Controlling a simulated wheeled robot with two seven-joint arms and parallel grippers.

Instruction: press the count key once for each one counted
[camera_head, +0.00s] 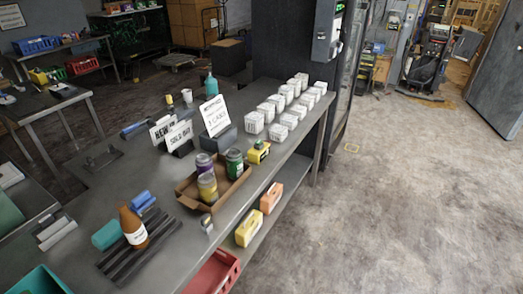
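Several small white boxes (278,132) stand in rows at the far right part of the long grey table (170,262). A grey wall unit (327,32) with a small green display (340,8) is on the dark column behind them. A small yellow and dark object (259,152) sits near the table's right edge, in front of the boxes. I cannot tell which item carries the count key; no key is clear at this size. Neither of my grippers shows in the head view.
A cardboard tray (186,197) holds a purple, a green and a yellow jar. Signs (214,116) stand behind it. An orange-brown bottle (133,230) stands on a dark slatted mat (112,268). Yellow and orange packs (248,229) lie on the lower shelf. The floor at right is clear.

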